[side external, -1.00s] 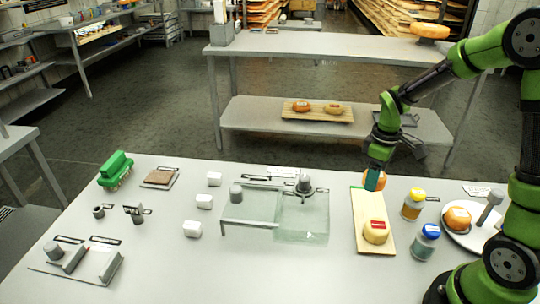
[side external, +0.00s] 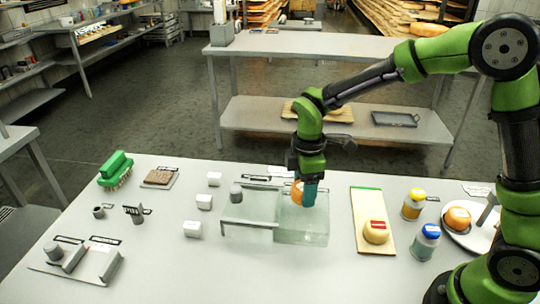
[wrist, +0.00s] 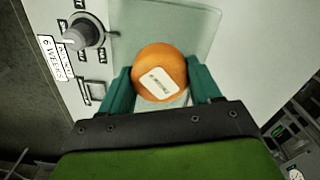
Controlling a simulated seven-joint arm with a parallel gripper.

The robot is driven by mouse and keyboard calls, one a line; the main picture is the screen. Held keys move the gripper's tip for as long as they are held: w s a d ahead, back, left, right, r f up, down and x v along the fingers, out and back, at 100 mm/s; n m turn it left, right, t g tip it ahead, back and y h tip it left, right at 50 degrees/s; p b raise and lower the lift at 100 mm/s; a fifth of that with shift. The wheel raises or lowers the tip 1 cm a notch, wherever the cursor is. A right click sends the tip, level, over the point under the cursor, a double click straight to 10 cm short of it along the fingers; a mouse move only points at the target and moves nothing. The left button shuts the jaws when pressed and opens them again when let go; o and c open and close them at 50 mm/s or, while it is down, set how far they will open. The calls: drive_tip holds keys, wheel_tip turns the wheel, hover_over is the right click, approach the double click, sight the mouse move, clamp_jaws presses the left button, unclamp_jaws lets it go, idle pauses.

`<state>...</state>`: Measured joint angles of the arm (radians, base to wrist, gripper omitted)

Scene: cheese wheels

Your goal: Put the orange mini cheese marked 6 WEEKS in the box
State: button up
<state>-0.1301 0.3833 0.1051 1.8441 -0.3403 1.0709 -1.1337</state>
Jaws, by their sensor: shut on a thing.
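My gripper (side external: 304,193) is shut on an orange mini cheese (side external: 296,188) above the back part of a clear box (side external: 302,237) in the side view. In the wrist view the cheese (wrist: 150,62) sits between the two teal fingers, with a white label facing the camera; its print is too small to read. The box's glass (wrist: 203,30) shows behind it. I cannot tell from the side view whether the cheese is below the rim. A tag reading 6 WEEKS (wrist: 47,58) lies on the table beside a grey knob (wrist: 82,32).
A yellow-capped jar (side external: 413,204), a blue-capped jar (side external: 425,242) and a plate with another orange cheese (side external: 457,218) stand farther right. White blocks (side external: 204,202) stand left.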

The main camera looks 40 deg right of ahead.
sight(301, 221)
wheel_tip(301, 221, down, 8)
idle(0.4)
drive_tip(key=shift+f, duration=0.1)
drive_tip(key=o, duration=1.1)
